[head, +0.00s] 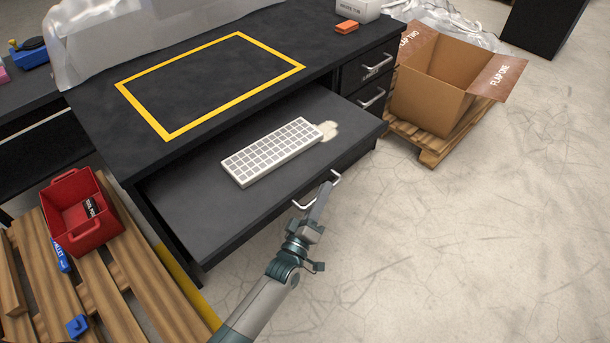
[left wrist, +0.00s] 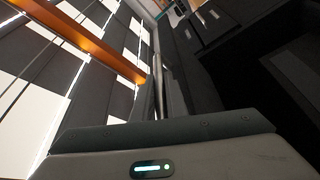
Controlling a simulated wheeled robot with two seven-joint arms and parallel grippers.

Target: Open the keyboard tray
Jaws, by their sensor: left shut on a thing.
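The keyboard tray (head: 200,195) is a dark pull-out shelf under the black desk (head: 200,90). It is slid well out toward me. A white keyboard (head: 272,152) lies on it, with a pale patch (head: 328,131) at its right end. A silver handle (head: 335,178) is on the tray's front edge. My left gripper (head: 325,190) is at this handle and shut on it; the fingers hide part of the bar. In the left wrist view the fingers (left wrist: 160,98) close around a thin upright bar. My right gripper is in neither view.
A yellow taped rectangle (head: 168,132) marks the desktop. Drawers with handles (head: 375,70) stand right of the tray. An open cardboard box (head: 425,95) sits on a pallet at the right. A red bin (head: 90,232) sits on a pallet (head: 115,285) at the left. The floor at the right front is clear.

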